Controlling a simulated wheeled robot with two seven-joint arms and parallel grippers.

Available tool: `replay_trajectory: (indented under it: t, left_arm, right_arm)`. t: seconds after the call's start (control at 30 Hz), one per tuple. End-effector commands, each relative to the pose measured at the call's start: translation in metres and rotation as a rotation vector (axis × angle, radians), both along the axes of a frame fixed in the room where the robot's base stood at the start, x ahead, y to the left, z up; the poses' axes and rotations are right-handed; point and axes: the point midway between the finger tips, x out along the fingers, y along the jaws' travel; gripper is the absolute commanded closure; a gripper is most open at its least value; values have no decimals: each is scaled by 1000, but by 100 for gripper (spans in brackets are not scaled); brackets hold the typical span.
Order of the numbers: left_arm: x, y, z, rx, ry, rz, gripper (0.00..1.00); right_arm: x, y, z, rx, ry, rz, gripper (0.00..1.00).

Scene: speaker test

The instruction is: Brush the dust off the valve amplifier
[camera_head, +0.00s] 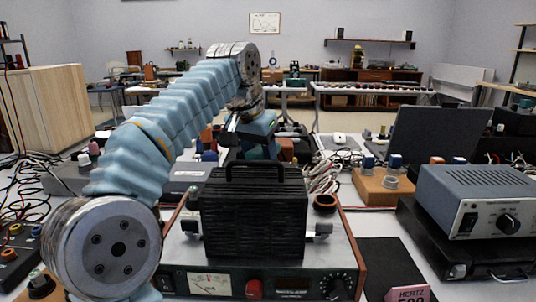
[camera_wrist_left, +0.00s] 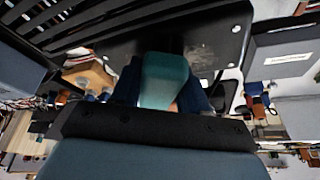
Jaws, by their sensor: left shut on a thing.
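The valve amplifier (camera_head: 335,250) stands on the table at the front centre, with a black ribbed cage and handle on top and a meter and knobs on its front. My left gripper (camera_head: 262,148) is behind the cage, pointing down, its fingertips largely hidden. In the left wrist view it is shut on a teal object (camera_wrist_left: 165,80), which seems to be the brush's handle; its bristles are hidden. Black slats like the cage's (camera_wrist_left: 95,22) show at upper left. A pale grey smudge (camera_wrist_left: 200,50), perhaps dust, lies on a dark surface beyond the handle. My right gripper is out of view.
A grey-blue device (camera_head: 478,200) sits on a black unit at the right. Coiled cables (camera_head: 322,175) lie behind the amplifier. Cables clutter the left side.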

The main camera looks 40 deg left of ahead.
Motion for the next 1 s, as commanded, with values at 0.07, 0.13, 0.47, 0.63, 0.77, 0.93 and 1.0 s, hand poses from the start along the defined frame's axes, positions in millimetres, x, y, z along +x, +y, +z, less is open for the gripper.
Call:
replay_trajectory:
  t: [0.07,0.13,0.47,0.63,0.77,0.93,1.0]
  left_arm:
    - [-6,6,0,0,-1,3,91]
    - [-10,12,-1,0,-1,3,91]
    - [-21,25,-2,0,2,2,91]
    - [-32,37,-1,0,2,4,91]
    - [-39,46,-1,-1,2,3,91]
    - [-40,47,-3,0,2,0,91]
    - [-38,45,-3,-1,3,-1,91]
  right_arm:
    - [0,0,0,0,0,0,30]
    - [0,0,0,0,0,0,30]
    - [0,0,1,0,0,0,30]
    - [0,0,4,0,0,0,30]
    - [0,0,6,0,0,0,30]
    - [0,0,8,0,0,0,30]
    - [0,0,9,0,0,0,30]
